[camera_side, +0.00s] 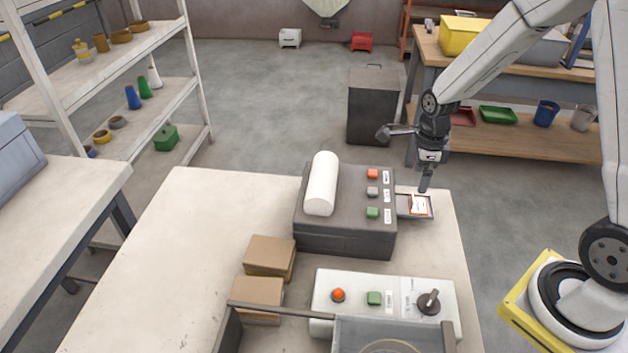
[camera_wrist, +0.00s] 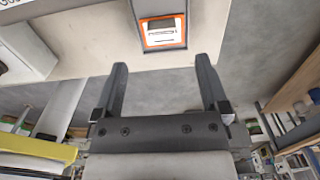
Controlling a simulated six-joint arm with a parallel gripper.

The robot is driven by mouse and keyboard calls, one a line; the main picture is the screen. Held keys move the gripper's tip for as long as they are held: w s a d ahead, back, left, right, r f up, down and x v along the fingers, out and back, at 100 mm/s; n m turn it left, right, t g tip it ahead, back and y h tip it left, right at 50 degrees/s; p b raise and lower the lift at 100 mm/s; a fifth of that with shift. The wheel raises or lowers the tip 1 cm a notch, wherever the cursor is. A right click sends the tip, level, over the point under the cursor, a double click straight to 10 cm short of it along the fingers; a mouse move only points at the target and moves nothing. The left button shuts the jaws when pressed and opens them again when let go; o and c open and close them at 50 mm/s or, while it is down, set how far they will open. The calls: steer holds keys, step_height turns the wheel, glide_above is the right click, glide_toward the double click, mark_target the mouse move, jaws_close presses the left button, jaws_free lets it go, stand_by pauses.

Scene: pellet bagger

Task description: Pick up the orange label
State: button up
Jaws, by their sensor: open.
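The orange label (camera_side: 418,205) is a small white rectangle with an orange border. It lies on a small grey tray (camera_side: 402,212) at the right side of the dark label machine (camera_side: 345,240). In the wrist view the orange label (camera_wrist: 163,32) shows at the top, beyond my fingertips. My gripper (camera_side: 424,188) is just above the tray at its far edge, close to the label; whether it touches is unclear. In the wrist view my gripper (camera_wrist: 161,68) is open, with nothing between its two fingers.
The label machine carries a white roll (camera_side: 321,184) and several buttons. A control panel (camera_side: 385,299) stands in front of it, with two cardboard boxes (camera_side: 270,257) to the left. The left part of the table (camera_side: 165,260) is clear. A dark bin (camera_side: 374,105) stands on the floor behind.

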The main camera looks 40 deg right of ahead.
mark_target(413, 197)
steer(key=shift+f, duration=1.3)
steer(key=shift+f, duration=0.15)
steer(key=shift+w+f, duration=0.2)
steer(key=shift+f, duration=2.25)
steer(key=c, duration=1.1)
steer(key=shift+o, duration=0.2)
steer(key=shift+r, duration=0.2)
steer(key=shift+r, duration=4.85)
steer(key=shift+r, duration=0.1)
